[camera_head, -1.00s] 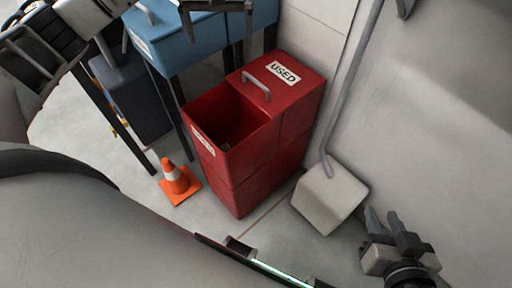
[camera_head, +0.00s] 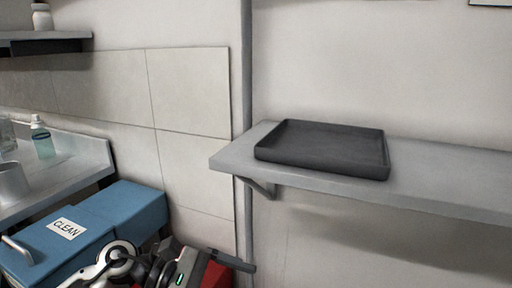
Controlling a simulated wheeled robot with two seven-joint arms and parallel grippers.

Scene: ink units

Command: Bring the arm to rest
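My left arm shows at the bottom left, in front of the blue bin. What looks like its gripper (camera_head: 240,264) has a grey body with a green light and a dark finger pointing right, over a red bin (camera_head: 218,275). I cannot tell whether it is open or shut, and I see nothing held in it. My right gripper is not in view.
A wall shelf (camera_head: 440,185) at the right bears a dark tray (camera_head: 320,145), empty. A small shelf (camera_head: 60,36) is at the upper left.

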